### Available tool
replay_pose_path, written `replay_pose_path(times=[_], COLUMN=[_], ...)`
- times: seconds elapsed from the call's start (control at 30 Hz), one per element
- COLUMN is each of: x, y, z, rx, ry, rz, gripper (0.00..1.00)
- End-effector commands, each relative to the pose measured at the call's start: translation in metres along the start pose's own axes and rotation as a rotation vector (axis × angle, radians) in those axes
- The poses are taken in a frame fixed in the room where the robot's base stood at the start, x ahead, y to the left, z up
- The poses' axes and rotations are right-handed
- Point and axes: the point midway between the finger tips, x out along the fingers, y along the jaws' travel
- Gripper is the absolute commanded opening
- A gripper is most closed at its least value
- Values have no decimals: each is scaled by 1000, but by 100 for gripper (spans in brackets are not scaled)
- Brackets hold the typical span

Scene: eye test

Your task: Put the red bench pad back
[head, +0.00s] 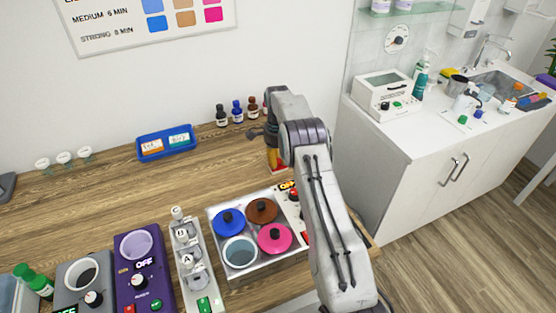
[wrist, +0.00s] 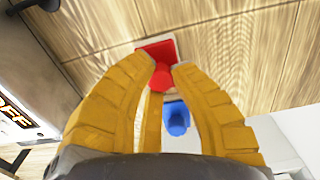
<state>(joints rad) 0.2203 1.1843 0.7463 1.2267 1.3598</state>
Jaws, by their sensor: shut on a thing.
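The red bench pad (wrist: 155,49) shows in the wrist view as a flat red square with a red round knob on it. A blue piece with a knob (wrist: 176,118) shows between the fingers, closer to the palm, beside a pale surface. In the head view my gripper (head: 276,160) is near the back of the table, mostly hidden by my arm, with a little red at its tip.
A metal bath (head: 240,283) with coloured lids stands in front of the gripper. Small bottles (head: 237,112) stand along the wall behind it. A blue tray (head: 167,144) lies to the left. Bare wood lies between tray and bath.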

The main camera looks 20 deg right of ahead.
Motion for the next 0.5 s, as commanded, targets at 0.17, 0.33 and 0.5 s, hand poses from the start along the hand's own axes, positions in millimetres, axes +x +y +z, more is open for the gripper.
replay_pose_path(times=[0.17, 0.33, 0.5], x=[2, 2, 2], y=[0, 0, 0], z=[0, 0, 0], rx=[0, 0, 0], ry=[0, 0, 0], rz=[0, 0, 0], gripper=[29, 41, 41])
